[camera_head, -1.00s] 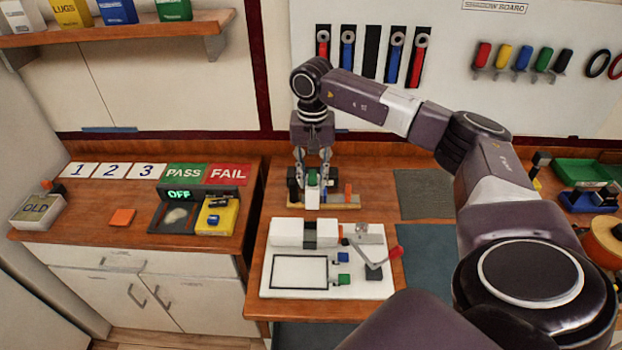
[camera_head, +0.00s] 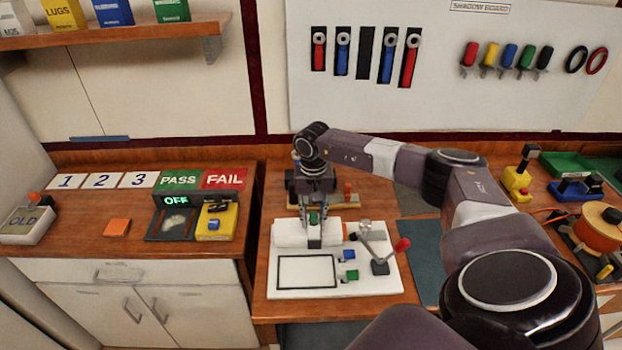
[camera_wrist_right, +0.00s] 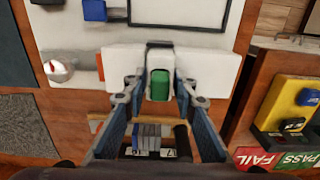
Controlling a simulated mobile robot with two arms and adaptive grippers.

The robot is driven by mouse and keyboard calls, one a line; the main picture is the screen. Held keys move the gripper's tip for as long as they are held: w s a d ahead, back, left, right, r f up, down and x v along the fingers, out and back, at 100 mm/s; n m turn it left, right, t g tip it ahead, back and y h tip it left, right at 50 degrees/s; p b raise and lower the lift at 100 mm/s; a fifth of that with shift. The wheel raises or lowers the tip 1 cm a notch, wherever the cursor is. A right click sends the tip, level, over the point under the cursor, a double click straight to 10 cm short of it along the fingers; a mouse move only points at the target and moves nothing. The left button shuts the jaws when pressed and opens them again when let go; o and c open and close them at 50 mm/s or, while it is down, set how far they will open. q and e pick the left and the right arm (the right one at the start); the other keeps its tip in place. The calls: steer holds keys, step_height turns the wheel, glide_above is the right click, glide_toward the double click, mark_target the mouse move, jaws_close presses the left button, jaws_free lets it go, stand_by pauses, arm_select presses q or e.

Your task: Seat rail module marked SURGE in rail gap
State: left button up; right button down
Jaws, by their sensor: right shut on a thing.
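My right gripper (camera_head: 314,228) points down over the white rail block (camera_head: 284,234) on the white board (camera_head: 392,284). It is shut on a small module with a green front (camera_wrist_right: 160,84), which also shows between the fingers in the head view (camera_head: 314,217). No SURGE marking can be read on it. The module is at the dark rail gap (camera_wrist_right: 160,47) in the middle of the block, between its two white halves. The fingers hide its lower part, so I cannot tell whether it is in the gap or just above it. My left gripper is not in view.
A lever with a red knob (camera_head: 402,244) stands on the board, right of the rail block. Blue (camera_head: 349,256) and green (camera_head: 351,276) pieces sit near a black-outlined rectangle (camera_head: 306,272). Several grey modules (camera_wrist_right: 148,136) stand behind the block. A yellow tester (camera_head: 221,221) is on the left cabinet.

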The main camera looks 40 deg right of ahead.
steer(key=shift+w+a+r, duration=0.1)
steer(key=shift+d, duration=0.25)
steer(key=c, duration=2)
jaws_free()
steer(key=shift+s+d, duration=0.1)
steer(key=shift+s, duration=0.1)
steer(key=o, duration=0.4)
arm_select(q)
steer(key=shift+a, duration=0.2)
arm_select(e)
steer(key=shift+w+a, duration=0.1)
steer(key=shift+a, duration=0.1)
